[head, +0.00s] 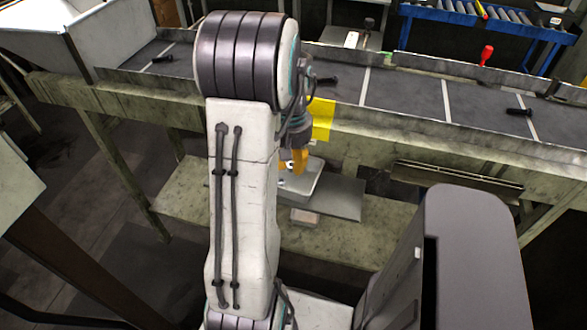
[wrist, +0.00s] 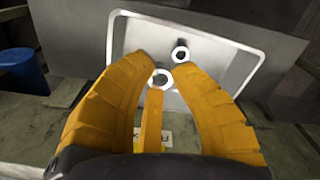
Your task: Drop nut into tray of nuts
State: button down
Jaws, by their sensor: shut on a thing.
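My gripper (wrist: 163,70) has orange fingers, and they are shut on a pale metal nut (wrist: 159,78). The white tray (wrist: 118,42) lies beyond and below the fingertips in the wrist view. Another ring-shaped nut (wrist: 181,54) shows in the tray, to the upper right of the held one. In the head view my gripper (head: 293,162) points down over the tray (head: 304,184), which rests on a grey plate on the lower shelf. My arm hides the tray's left part there. The exact height of the held nut above the tray cannot be told.
A conveyor (head: 405,92) with dark bolts (head: 519,112) runs behind and above the shelf (head: 370,243). A yellow sheet (head: 322,119) hangs at its front edge, close to my gripper. A blue bin (wrist: 22,70) stands at the left in the wrist view.

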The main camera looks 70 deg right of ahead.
aim_at(294, 182)
jog(key=shift+d+f, duration=0.35)
jog(key=shift+d, duration=0.2)
jog(key=shift+d+f, duration=0.3)
jog(key=shift+d, duration=0.2)
jog(key=shift+f+p, duration=0.3)
jog(key=shift+f, duration=1.65)
jog(key=shift+f, duration=0.15)
jog(key=shift+f+b, duration=0.35)
jog(key=shift+b, duration=0.1)
jog(key=shift+f, duration=0.15)
jog(key=c, duration=1.2)
grip_release()
